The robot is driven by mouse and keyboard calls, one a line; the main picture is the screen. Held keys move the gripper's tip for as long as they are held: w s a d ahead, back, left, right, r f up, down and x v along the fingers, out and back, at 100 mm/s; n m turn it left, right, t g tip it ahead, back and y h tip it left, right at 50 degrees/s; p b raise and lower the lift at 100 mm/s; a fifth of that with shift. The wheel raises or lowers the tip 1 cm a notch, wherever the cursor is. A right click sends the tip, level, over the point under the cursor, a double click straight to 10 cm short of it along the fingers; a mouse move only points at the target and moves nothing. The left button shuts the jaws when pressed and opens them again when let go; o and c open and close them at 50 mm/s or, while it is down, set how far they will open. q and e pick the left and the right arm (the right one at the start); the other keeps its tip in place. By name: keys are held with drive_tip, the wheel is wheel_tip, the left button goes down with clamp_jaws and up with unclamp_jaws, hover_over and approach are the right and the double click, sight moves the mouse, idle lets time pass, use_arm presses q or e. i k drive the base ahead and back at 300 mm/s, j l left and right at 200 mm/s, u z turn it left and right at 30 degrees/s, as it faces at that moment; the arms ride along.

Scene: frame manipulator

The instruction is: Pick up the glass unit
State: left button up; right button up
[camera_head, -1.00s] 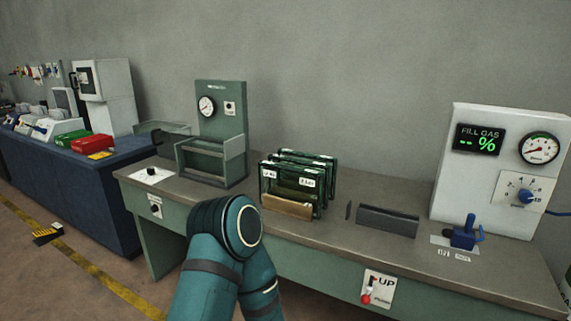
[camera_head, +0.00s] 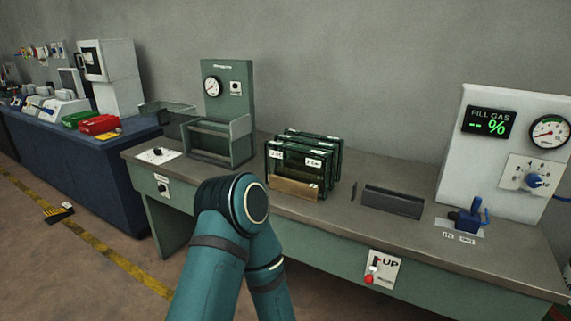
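Several dark glass units with green edges and small white labels stand upright together in a wooden rack (camera_head: 293,188) on the grey-green bench. The front glass unit (camera_head: 296,165) carries two labels on its upper part. A teal arm of mine (camera_head: 228,235) rises from the bottom, its elbow in front of the bench left of the rack. Neither gripper shows in the view.
The bench top (camera_head: 345,215) bears a gauge stand (camera_head: 228,95) at left, a dark slotted holder (camera_head: 392,201) right of the rack, and a blue clamp (camera_head: 467,216). A white fill-gas panel (camera_head: 490,160) stands at right. A blue bench (camera_head: 85,175) is at left.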

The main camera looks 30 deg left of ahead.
sight(306, 166)
drive_tip(key=i+j, duration=0.15)
drive_tip(key=j, duration=0.15)
drive_tip(key=i+j+z, duration=0.15)
drive_tip(key=j, duration=0.5)
drive_tip(key=i+j+z, duration=0.1)
drive_tip(key=j, duration=0.25)
drive_tip(key=i, duration=0.1)
